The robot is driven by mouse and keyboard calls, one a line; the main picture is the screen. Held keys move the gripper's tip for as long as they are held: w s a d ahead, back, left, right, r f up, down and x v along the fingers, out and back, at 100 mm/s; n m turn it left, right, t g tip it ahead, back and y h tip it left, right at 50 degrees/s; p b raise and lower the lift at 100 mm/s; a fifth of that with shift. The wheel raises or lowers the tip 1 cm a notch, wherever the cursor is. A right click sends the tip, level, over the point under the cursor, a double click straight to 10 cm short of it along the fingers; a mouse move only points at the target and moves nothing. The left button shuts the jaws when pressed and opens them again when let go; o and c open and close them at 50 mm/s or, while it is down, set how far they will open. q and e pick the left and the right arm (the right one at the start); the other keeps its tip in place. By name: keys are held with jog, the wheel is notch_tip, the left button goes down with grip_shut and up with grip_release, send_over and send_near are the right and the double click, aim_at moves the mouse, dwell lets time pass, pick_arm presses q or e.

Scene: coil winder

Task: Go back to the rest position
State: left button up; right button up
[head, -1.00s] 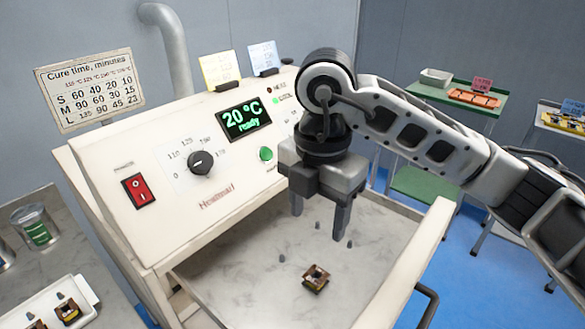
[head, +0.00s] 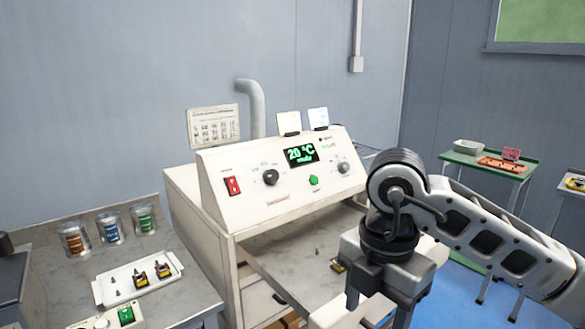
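My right gripper (head: 376,310) hangs down at the lower right of the head view, in front of the cream oven (head: 265,180). Its fingers run to the bottom edge of the picture, and their tips are hard to make out, so I cannot tell how far apart they are. A small dark and copper coil part (head: 337,265) lies on the oven's pulled-out shelf (head: 290,262), beside the gripper and partly hidden by it. The oven display reads 20 °C in green. My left gripper is not in view.
A white tray (head: 110,292) with several small parts sits on the left bench, before several labelled tins (head: 111,228). A green cart (head: 487,166) with an orange tray and a white bin stands at the right. Blue floor shows between oven and cart.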

jog(key=s+a+r+n+g+y, duration=0.1)
jog(key=s+a+n+g+y, duration=0.3)
jog(key=a+y, duration=0.4)
jog(key=s+a+r+n+g+y, duration=0.1)
jog(key=s+a+g+y, duration=0.2)
jog(key=s+a+y, duration=0.45)
jog(key=w+d+m+t+y, duration=0.25)
jog(key=w+m+t, duration=0.25)
jog(key=m+t, duration=0.3)
jog(key=w+d+m+t+y, duration=0.25)
jog(key=w+m+t, duration=0.35)
jog(key=t, duration=0.5)
jog(key=w+d+f+m+t+h, duration=0.2)
jog(key=d+f+m+t+h, duration=0.4)
jog(key=f+m+h, duration=0.5)
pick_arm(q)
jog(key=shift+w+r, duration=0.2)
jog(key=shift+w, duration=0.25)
pick_arm(e)
jog(key=s+d+f+m+g+h, duration=0.1)
jog(key=s+d+f+g+h, duration=0.2)
jog(key=s+f, duration=0.3)
jog(key=s+d+f+m+g+h, duration=0.2)
jog(key=s+d+f+g+h, duration=0.1)
jog(key=f, duration=1.1)
jog(key=s+d+g, duration=0.1)
jog(key=s+d, duration=0.1)
jog(key=s, duration=0.1)
jog(key=shift+s+g+h, duration=0.35)
jog(key=shift+g, duration=0.05)
